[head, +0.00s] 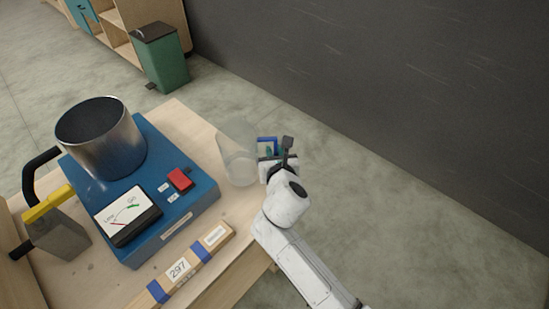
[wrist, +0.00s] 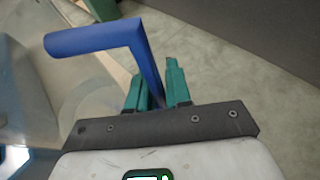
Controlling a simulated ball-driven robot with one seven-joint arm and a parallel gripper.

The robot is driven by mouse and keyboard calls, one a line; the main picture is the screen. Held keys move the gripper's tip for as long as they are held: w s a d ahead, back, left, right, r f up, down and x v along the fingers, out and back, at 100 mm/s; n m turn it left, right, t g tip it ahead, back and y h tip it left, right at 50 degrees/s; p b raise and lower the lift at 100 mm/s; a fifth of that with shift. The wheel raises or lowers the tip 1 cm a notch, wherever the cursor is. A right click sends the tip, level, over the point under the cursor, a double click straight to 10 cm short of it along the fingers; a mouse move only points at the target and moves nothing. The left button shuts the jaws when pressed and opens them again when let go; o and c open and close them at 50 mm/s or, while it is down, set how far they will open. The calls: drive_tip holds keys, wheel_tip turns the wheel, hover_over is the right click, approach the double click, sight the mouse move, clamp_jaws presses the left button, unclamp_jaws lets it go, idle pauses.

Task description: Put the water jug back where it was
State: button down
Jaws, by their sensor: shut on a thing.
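The water jug (head: 237,150) is clear, with a blue handle (head: 268,140) on its right side. It is at the right edge of the wooden table in the head view and looks roughly upright. I cannot tell whether its base touches the table. My gripper (head: 269,154) is at the handle, to the right of the jug. In the wrist view, the green fingers are shut on the blue handle (wrist: 95,38), and the clear jug wall (wrist: 62,75) fills the left side. Any water level is not clear.
A blue machine (head: 190,205) with a dial and red switch stands left of the jug, bearing a metal pot (head: 105,145). A labelled wooden bar (head: 187,266) lies along the table's front. A yellow-and-grey object (head: 60,235) is at left. A green bin (head: 162,60) stands on the floor behind.

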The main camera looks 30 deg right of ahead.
drive_tip(key=shift+f, duration=0.85)
drive_tip(key=shift+f, duration=0.1)
drive_tip(key=c, duration=1.1)
unclamp_jaws()
drive_tip(key=shift+o, duration=0.2)
drive_tip(key=shift+s+a, duration=0.1)
drive_tip(key=shift+s, duration=0.1)
drive_tip(key=v, duration=1.1)
drive_tip(key=shift+s+a+p, duration=0.15)
drive_tip(key=shift+s+p, duration=0.15)
